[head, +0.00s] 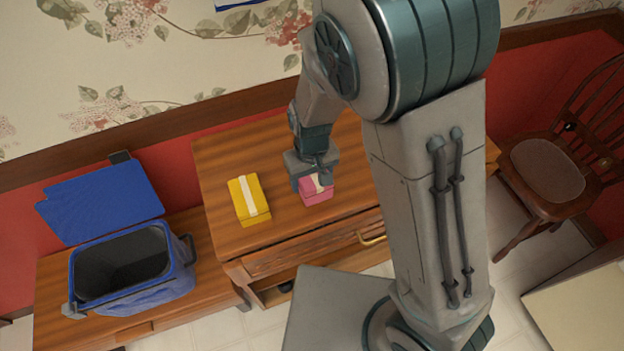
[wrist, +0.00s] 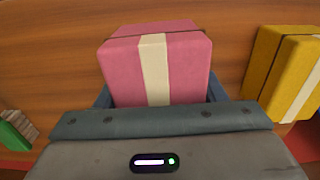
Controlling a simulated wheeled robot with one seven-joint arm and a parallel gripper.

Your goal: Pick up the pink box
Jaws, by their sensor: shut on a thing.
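The pink box (head: 316,194) with a cream stripe is at the wooden dresser top in the head view, partly hidden by my gripper (head: 314,178). In the wrist view the pink box (wrist: 185,65) fills the middle, between the blue-grey fingers of my gripper (wrist: 160,95). My gripper is shut on the pink box from above. I cannot tell whether the box still touches the dresser top.
A yellow box (head: 249,200) with a cream stripe lies on the dresser (head: 285,240) left of the pink box. A blue open-lidded bin (head: 175,285) stands on a lower wooden surface at left. A wooden chair (head: 546,170) is at right.

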